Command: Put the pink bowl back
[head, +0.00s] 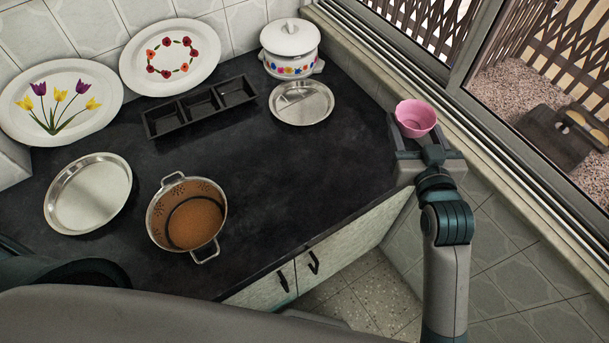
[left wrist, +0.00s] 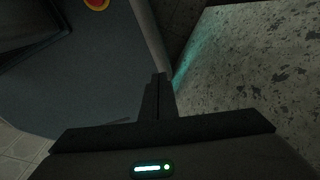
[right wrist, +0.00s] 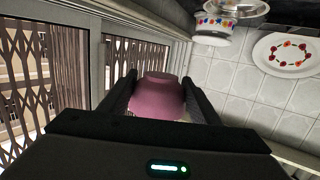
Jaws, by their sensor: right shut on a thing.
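The pink bowl (head: 416,118) is at the right end of the dark counter, near the window ledge. My right gripper (head: 418,139) is shut on the pink bowl. In the right wrist view the bowl (right wrist: 157,97) sits between the two dark fingers, and I cannot see into it. My left gripper (left wrist: 159,90) is shut and empty, low down over the speckled floor in the left wrist view.
On the counter are a colander (head: 157,224), steel plates (head: 89,193) (head: 315,108), a black three-part tray (head: 167,127) and a lidded white pot (head: 290,51). Two flowered platters lean on the tiles. The counter's right middle is clear; the window frame runs along the right.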

